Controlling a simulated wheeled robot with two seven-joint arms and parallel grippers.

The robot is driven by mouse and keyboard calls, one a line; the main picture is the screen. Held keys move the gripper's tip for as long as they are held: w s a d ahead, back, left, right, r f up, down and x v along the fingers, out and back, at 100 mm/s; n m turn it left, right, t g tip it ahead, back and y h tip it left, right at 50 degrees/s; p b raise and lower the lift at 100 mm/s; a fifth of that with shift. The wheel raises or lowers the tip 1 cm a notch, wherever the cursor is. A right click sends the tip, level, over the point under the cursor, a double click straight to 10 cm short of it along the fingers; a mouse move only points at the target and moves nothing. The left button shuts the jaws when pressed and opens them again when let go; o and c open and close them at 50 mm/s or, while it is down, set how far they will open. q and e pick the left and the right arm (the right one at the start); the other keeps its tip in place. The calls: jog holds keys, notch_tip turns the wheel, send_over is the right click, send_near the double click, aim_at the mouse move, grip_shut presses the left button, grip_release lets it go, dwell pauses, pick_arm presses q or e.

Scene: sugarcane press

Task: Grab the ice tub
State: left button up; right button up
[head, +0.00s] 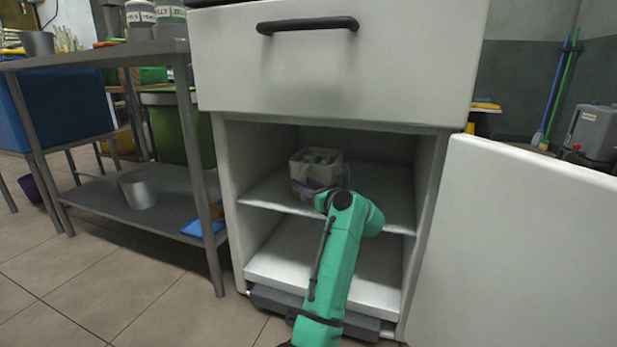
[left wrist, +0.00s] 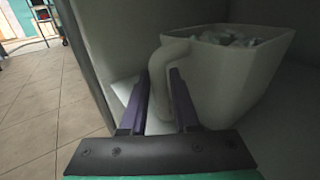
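The ice tub (head: 301,170) is a pale, square tub with grey ice pieces in it, standing on the upper shelf inside the open cabinet. In the left wrist view the tub (left wrist: 245,78) is large at the right, with its handle (left wrist: 160,78) facing the left. My left gripper (head: 313,190) is in front of the tub and partly hidden by my own arm in the head view. In the left wrist view its two purple fingers (left wrist: 158,102) are apart, one on each side of the lower handle. I cannot tell whether either finger touches it. My right gripper is not in view.
The cabinet's side wall (head: 238,160) stands close to the left of the tub, and a closed drawer (head: 330,75) is above. The open cabinet door (head: 520,250) stands at the right. A metal table (head: 100,52) with a lower shelf stands at the left.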

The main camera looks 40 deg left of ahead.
pick_arm(q)
jog(key=shift+a, duration=0.2)
jog(key=shift+d+r, duration=0.1)
jog(key=shift+d, duration=0.05)
grip_shut()
dwell(1.0)
